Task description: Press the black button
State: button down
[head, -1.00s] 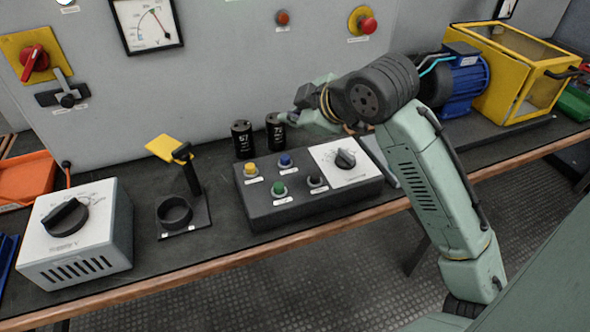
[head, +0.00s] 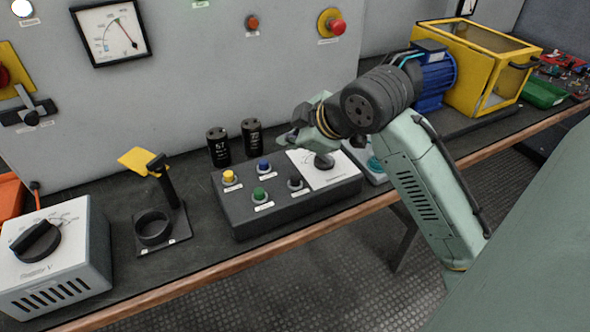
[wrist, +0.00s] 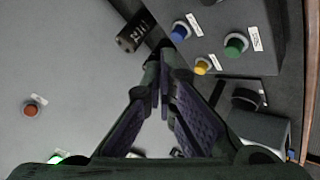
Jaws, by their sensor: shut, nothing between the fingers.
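The black button (head: 295,184) is on the sloped dark control box, at the front right of the button group, left of the white dial panel. A yellow button (head: 229,177), a blue button (head: 263,166) and a green button (head: 259,194) share the box. My gripper (head: 284,139) is shut and empty, above the back of the box, behind and above the black button, not touching it. In the wrist view my shut fingers (wrist: 160,62) point towards the box, with the blue button (wrist: 180,32), green button (wrist: 236,44) and yellow button (wrist: 203,66) beyond. I cannot make out the black button there.
Two black capacitors (head: 218,147) stand behind the box, close left of my gripper. A grey wall panel (head: 200,70) rises behind. A stand with a yellow flag-like plate (head: 138,160) is left of the box. A blue motor (head: 435,78) and yellow cage (head: 490,75) are right.

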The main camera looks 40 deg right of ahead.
aim_at(293, 180)
notch_tip(293, 180, down, 7)
jog(key=b, duration=0.4)
jog(key=shift+b, duration=0.35)
dwell(0.9)
jog(key=shift+f+b, duration=0.35)
jog(key=shift+b, duration=0.05)
jog(key=shift+f+b, duration=0.85)
jog(key=shift+f, duration=0.1)
dwell(0.8)
dwell(0.4)
jog(key=shift+r+p, duration=1.05)
jog(key=shift+r, duration=0.35)
jog(key=shift+r+p, duration=1.8)
jog(key=shift+r, duration=0.7)
